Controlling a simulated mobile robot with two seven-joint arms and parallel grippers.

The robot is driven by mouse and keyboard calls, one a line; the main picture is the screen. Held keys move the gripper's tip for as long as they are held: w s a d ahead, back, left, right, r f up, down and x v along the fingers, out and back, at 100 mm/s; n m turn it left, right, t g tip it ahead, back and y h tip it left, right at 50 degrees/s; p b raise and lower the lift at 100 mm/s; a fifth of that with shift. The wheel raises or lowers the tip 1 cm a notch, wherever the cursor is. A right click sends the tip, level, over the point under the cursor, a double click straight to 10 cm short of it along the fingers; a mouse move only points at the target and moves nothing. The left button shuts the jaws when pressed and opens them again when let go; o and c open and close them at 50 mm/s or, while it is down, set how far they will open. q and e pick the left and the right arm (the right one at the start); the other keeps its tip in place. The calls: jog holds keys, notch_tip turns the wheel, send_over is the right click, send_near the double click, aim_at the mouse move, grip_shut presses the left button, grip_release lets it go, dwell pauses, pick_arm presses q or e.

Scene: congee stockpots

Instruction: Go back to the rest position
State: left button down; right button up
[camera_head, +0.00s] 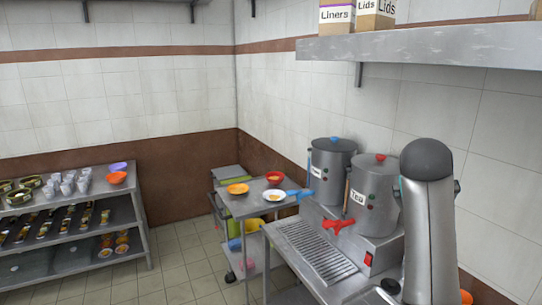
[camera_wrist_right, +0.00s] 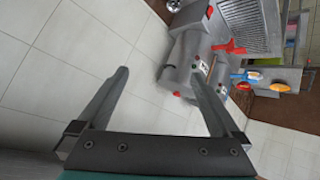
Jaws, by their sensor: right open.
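My right gripper (camera_wrist_right: 159,76) shows in the right wrist view with its two fingers wide apart and nothing between them. In the head view my right arm rises at the right, in front of part of the red-knobbed stockpot; its fingers cannot be made out there. The stockpot with a red knob and red tap (camera_head: 375,190) stands on a steel counter. The stockpot with a blue knob and blue tap (camera_head: 331,165) stands behind it to the left. In the wrist view a grey pot (camera_wrist_right: 185,62) appears tilted beyond the fingertips, apart from them. My left gripper is not in view.
A steel trolley (camera_head: 240,205) holds an orange plate (camera_head: 238,188), a white plate (camera_head: 274,195) and a red bowl (camera_head: 275,178). A stocked shelf rack (camera_head: 140,235) stands left. A wall shelf (camera_head: 440,42) with boxes overhangs the counter. The tiled floor (camera_head: 185,270) between is clear.

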jog(key=s+a+f+n+g+y, duration=0.1)
jog(key=s+a+f+n, duration=0.15)
jog(key=s+f, duration=0.55)
jog(key=s+a+f+n+g+y, duration=0.15)
jog(key=s+a+f, duration=0.3)
jog(key=f, duration=0.75)
jog(key=s+a+f+n+g+y, duration=0.15)
jog(key=s+a+f, duration=0.25)
jog(key=s, duration=0.7)
jog(key=s+a+f+m+g+y, duration=0.1)
jog(key=s+a+f+y, duration=0.3)
jog(key=s, duration=0.7)
notch_tip(320, 180, down, 35)
jog(key=h+b, duration=0.1)
jog(key=b, duration=1.1)
jog(key=s+d+f+g+b, duration=0.1)
jog(key=s+f+b, duration=0.5)
jog(key=f, duration=0.6)
jog(key=s+d+f+g+b, duration=0.1)
jog(key=s+f+b, duration=0.5)
jog(key=s+f, duration=0.4)
notch_tip(320, 180, down, 3)
jog(key=shift+f+n+h, duration=0.2)
jog(key=shift+n+h, duration=0.1)
jog(key=shift+n, duration=0.15)
jog(key=shift+d, duration=0.1)
